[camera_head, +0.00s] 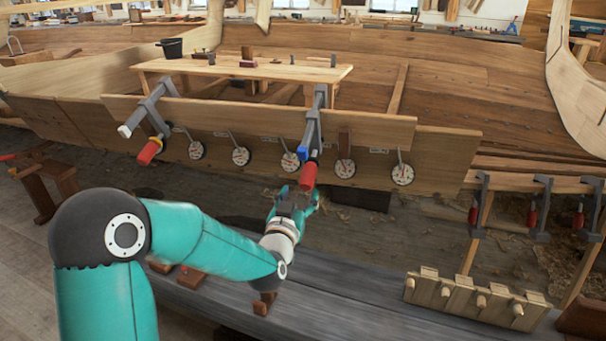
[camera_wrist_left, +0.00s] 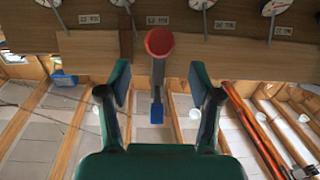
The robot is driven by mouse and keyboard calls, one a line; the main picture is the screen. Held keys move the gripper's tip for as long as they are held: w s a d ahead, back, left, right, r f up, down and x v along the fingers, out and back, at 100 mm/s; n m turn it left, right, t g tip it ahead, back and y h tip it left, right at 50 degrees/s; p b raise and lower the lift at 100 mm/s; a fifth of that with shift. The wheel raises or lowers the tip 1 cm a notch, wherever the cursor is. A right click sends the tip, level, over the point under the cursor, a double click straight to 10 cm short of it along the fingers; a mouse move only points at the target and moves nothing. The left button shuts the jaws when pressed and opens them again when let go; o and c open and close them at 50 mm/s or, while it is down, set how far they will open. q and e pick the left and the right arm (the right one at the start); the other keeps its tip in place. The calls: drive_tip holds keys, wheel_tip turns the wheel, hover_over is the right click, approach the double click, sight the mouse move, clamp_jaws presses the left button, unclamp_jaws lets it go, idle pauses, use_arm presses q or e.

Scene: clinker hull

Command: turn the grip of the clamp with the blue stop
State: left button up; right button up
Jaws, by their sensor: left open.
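The clamp with the blue stop (camera_head: 312,128) hangs over the upper edge of the plank, right of the middle of the bench. Its blue stop (camera_head: 303,153) and red grip (camera_head: 309,176) point down toward me. In the left wrist view the round end of the red grip (camera_wrist_left: 159,42) faces the camera, with the blue stop (camera_wrist_left: 156,112) below it. My left gripper (camera_head: 296,192) is open and empty, just below the red grip. In the wrist view its two fingers (camera_wrist_left: 159,68) stand either side of the clamp's line, with the grip slightly above their tips. My right gripper is not seen.
A second clamp with a pale stop (camera_head: 125,131) and red grip (camera_head: 149,152) sits on the plank to the left. Several round dials (camera_head: 241,156) line the plank. A pegged wooden rack (camera_head: 470,296) stands on the dark bench (camera_head: 350,300) at lower right.

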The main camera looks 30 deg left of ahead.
sight(307, 177)
use_arm(q)
drive_tip(key=x, duration=0.8)
drive_tip(key=shift+w+a+p, duration=0.15)
drive_tip(key=shift+w+p, duration=0.15)
drive_tip(key=shift+p, duration=0.05)
